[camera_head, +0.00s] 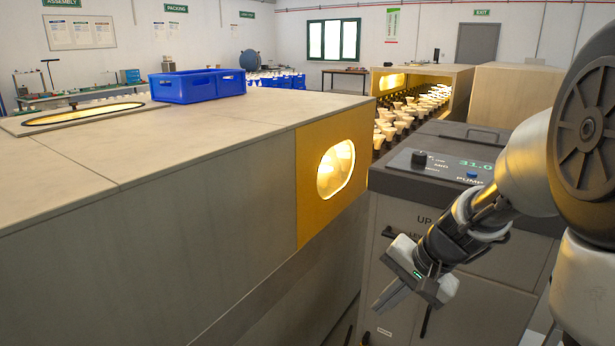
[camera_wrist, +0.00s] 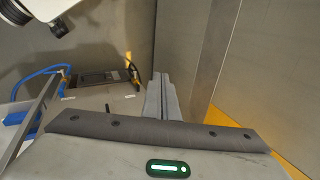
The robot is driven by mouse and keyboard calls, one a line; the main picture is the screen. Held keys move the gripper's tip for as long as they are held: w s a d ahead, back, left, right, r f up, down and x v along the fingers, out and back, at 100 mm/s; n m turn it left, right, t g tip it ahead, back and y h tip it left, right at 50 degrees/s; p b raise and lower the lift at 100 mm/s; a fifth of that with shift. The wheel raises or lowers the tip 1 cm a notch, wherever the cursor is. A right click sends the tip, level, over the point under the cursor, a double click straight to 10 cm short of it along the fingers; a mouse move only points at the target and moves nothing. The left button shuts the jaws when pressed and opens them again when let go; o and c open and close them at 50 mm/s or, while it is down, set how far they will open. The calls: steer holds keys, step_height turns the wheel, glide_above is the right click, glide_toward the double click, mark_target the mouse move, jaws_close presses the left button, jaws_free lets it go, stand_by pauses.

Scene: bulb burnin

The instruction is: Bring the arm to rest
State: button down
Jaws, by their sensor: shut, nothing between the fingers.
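My gripper (camera_head: 406,297) is at the end of my arm, at the lower right of the head view, in front of the grey pump cabinet (camera_head: 465,270). It points down and to the left, with nothing in its fingers. In the wrist view its two fingers (camera_wrist: 161,92) lie together near the middle. The gripper is apart from the yellow end panel (camera_head: 313,215) of the large beige housing, as far as I can tell. My arm is bent and comes in from the right edge.
The beige housing (camera_head: 150,200) fills the left, with a lit oval window (camera_head: 336,170) in its end. A blue crate (camera_head: 197,86) stands on top. A narrow gap separates housing and cabinet.

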steer(key=s+a+r+n+t+h, duration=0.1)
steer(key=s+r+n+h, duration=0.1)
steer(key=s+r+n, duration=0.5)
steer(key=s+r+n+t+h, duration=0.1)
steer(key=s+r+t+h, duration=0.1)
steer(key=s+r, duration=0.65)
step_height(320, 180, up, 20)
steer(key=s+p, duration=0.1)
steer(key=p, duration=2.2)
steer(key=shift+s+g, duration=0.3)
steer(key=shift+s, duration=0.05)
steer(key=shift+a+f, duration=0.1)
